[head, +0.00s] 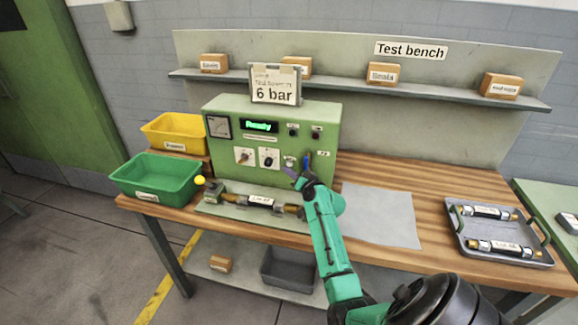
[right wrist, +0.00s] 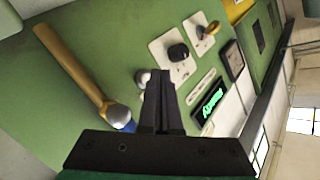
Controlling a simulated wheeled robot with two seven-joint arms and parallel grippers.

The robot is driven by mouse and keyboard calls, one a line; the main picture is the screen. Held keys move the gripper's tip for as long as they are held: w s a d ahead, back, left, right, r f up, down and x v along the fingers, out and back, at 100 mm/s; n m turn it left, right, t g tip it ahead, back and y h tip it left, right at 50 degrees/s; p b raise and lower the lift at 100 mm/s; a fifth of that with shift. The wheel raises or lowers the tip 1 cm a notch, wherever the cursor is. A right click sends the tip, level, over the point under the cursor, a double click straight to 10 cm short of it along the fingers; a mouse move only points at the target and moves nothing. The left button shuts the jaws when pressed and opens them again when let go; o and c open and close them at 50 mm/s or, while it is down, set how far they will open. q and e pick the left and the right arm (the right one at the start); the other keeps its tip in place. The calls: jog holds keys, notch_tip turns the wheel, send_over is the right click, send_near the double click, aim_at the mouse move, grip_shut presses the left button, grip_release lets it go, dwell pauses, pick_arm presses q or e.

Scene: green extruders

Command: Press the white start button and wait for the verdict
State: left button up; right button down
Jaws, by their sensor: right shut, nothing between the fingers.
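The green test machine (head: 222,160) stands on the bench, and its display (head: 259,126) reads "Ready" in green. The display also shows in the right wrist view (right wrist: 208,104). A small white round part (right wrist: 143,76), apparently the start button, shows just beside my fingertips and is partly hidden by them. My right gripper (head: 292,175) is at the lower part of the machine's front, shut and empty. Its fingers (right wrist: 158,75) point at the panel; I cannot tell whether they touch the button. My left gripper is not in view.
A blue-handled valve (head: 307,160) is close to my right gripper. A labelled cylinder (head: 262,201) lies in the fixture before the machine. Green (head: 155,183) and yellow (head: 172,130) bins stand left. A grey mat (head: 380,215) and a tray (head: 497,255) with two cylinders are right.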

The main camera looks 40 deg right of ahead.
dwell(0.8)
jog(key=shift+w+d+b, duration=0.25)
jog(key=shift+d+b, duration=0.1)
jog(key=shift+w+d+b, duration=0.2)
jog(key=shift+d+b, duration=0.1)
jog(key=shift+b, duration=0.05)
dwell(0.5)
dwell(0.3)
jog(key=shift+s+a+p, duration=0.5)
jog(key=shift+a+p, duration=0.1)
jog(key=shift+a, duration=0.05)
